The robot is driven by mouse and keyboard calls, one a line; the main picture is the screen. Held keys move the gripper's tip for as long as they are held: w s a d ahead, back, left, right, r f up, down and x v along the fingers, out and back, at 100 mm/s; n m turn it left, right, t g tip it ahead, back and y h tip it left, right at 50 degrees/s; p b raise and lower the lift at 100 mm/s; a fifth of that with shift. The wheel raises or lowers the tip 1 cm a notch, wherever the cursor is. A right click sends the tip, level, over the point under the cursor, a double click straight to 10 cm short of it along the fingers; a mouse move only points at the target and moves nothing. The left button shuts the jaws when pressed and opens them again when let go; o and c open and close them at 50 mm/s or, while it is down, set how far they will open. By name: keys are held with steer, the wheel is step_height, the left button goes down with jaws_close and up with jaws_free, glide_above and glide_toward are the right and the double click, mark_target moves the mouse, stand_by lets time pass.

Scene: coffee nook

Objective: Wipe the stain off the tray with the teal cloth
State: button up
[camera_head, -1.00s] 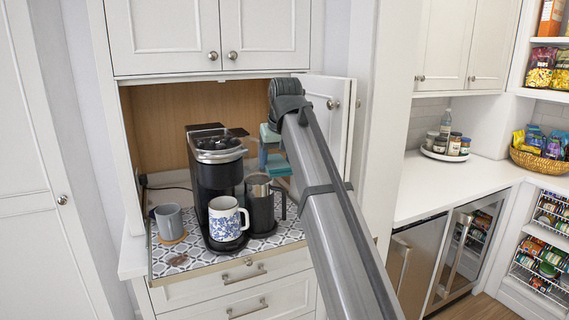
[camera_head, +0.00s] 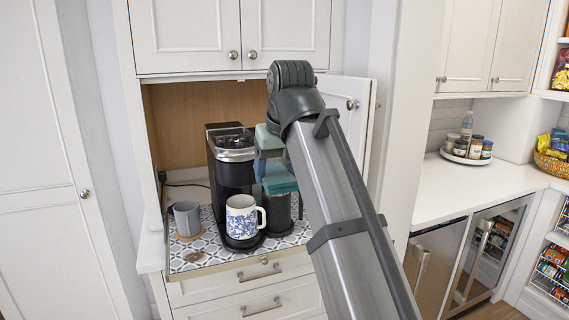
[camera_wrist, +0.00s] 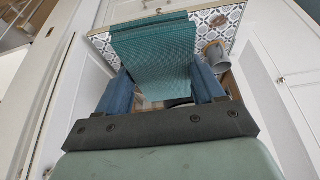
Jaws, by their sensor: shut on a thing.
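The patterned tray (camera_head: 215,258) lies in the cabinet nook, with a brown stain (camera_head: 193,256) near its front left. The stain also shows in the wrist view (camera_wrist: 219,20). My gripper (camera_head: 268,163) is shut on the teal cloth (camera_head: 280,180), which it holds in the air in front of the dark canister, to the right of the stain. The wrist view shows the cloth (camera_wrist: 155,60) between both blue fingers, apart from the stain. The arm hides part of the tray's right side.
A black coffee maker (camera_head: 228,165) stands on the tray with a blue-flowered mug (camera_head: 241,217) at its front. The dark canister (camera_head: 279,215) is at right. An open cabinet door (camera_head: 348,115) borders the nook.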

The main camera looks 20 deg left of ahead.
steer(key=w+a+f+n+g+y, duration=0.15)
steer(key=a+f+n, duration=0.45)
steer(key=a+f, duration=0.6)
steer(key=n+g, duration=0.2)
steer(key=n, duration=0.1)
glide_above(179, 259)
steer(key=d, duration=0.1)
step_height(179, 259, down, 10)
steer(key=f, duration=0.1)
steer(key=shift+t, duration=0.25)
steer(key=shift+d+f, duration=0.2)
steer(key=shift+f, duration=2.4)
steer(key=shift+w+d+f, duration=0.2)
steer(key=shift+d+f, duration=0.05)
steer(key=shift+f, duration=0.2)
steer(key=shift+w+d+f, duration=0.2)
steer(key=shift+f, duration=0.2)
steer(key=shift+w+d, duration=2.1)
steer(key=shift+s+a, duration=2.5)
steer(key=shift+a, duration=0.05)
step_height(179, 259, up, 8)
